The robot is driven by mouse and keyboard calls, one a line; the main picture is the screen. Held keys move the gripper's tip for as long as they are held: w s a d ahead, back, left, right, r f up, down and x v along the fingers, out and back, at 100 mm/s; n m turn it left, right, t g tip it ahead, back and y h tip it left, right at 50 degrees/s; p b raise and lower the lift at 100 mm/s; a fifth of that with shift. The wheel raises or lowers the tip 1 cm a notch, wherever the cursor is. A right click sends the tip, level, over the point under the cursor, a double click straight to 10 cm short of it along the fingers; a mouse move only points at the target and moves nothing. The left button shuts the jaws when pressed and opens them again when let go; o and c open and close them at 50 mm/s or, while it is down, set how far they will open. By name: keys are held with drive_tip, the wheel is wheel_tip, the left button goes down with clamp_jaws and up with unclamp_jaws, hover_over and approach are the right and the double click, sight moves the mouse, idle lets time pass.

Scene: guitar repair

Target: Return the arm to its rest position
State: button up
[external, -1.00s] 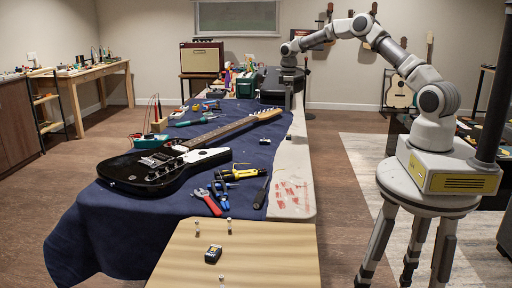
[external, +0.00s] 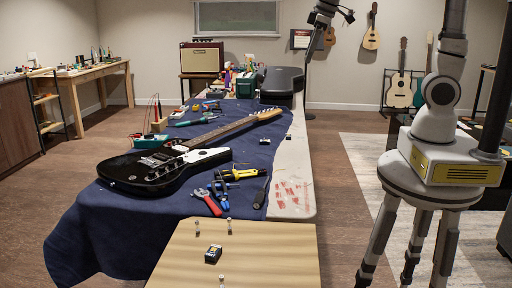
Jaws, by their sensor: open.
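My arm rises from its base at the right, and its upright links (external: 436,120) run out of the top of the picture. My gripper (external: 345,14) shows at the top edge, right of centre, high above the far end of the long table. Its jaws are open and I see nothing between them. The middle of my arm is out of frame.
The long table (external: 292,175) carries a blue cloth, a black and white electric guitar (external: 160,168), pliers and other tools, and a dark case (external: 281,80). Small dark pieces lie near its right edge. A wooden board (external: 270,255) is in front. Guitars (external: 399,92) stand at the back wall.

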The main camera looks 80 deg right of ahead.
drive_tip(key=s+a+t+y+p, duration=0.1)
drive_tip(key=s+a+t, duration=0.1)
drive_tip(key=s+a, duration=0.9)
drive_tip(key=s, duration=0.4)
drive_tip(key=shift+y+p, duration=0.35)
drive_tip(key=shift+y, duration=0.05)
drive_tip(key=shift+o, duration=0.9)
drive_tip(key=shift+s+a+f, duration=0.2)
drive_tip(key=shift+s, duration=0.05)
drive_tip(key=w+a+f+n+g+h+p, duration=0.1)
drive_tip(key=w+a+n, duration=0.4)
drive_tip(key=w, duration=0.5)
drive_tip(key=w+a+f+n+g, duration=0.1)
drive_tip(key=w+a+n, duration=0.35)
drive_tip(key=w, duration=0.55)
drive_tip(key=w+a+f+n+h, duration=0.1)
drive_tip(key=w+a+f+n, duration=0.35)
drive_tip(key=a+f, duration=0.5)
drive_tip(key=w+a+f+n, duration=0.45)
drive_tip(key=a+f, duration=0.35)
drive_tip(key=a, duration=0.2)
drive_tip(key=b+x, duration=0.4)
drive_tip(key=x, duration=0.6)
drive_tip(key=shift+w+d+r+t, duration=0.15)
drive_tip(key=shift+w+d+t, duration=0.1)
drive_tip(key=shift+d+t, duration=0.05)
drive_tip(key=shift+r+m, duration=0.15)
drive_tip(key=shift+m, duration=0.1)
